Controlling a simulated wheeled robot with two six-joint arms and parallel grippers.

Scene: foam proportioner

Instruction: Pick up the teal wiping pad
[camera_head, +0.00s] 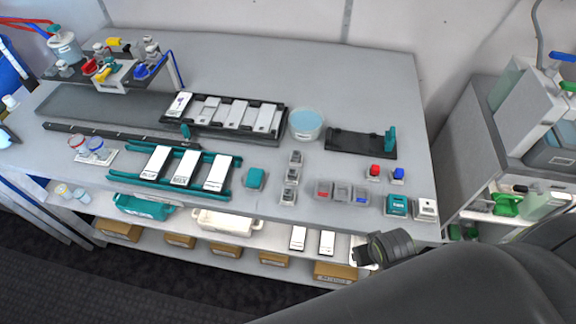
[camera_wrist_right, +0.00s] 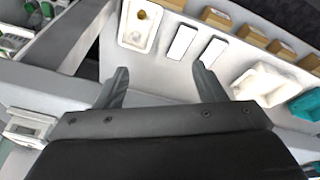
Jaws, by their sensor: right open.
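A small teal block (camera_head: 255,178), which looks like the wiping pad, lies on the grey workbench (camera_head: 340,90), right of the teal rack with white cartridges. It does not clearly show in the right wrist view. My right gripper (camera_wrist_right: 160,82) is open and empty in the right wrist view, its two fingers spread above the lower shelf. In the head view the dark end of my right arm is at the bench's front edge, right of and nearer than the teal block. My left gripper is in neither view.
The teal rack (camera_head: 113,177), several small grey blocks and a round blue-topped tub (camera_head: 306,124) surround the teal block. A black tray (camera_head: 345,143) stands farther back. The lower shelf holds a white bin (camera_head: 225,221) and brown boxes. The bench's back right is clear.

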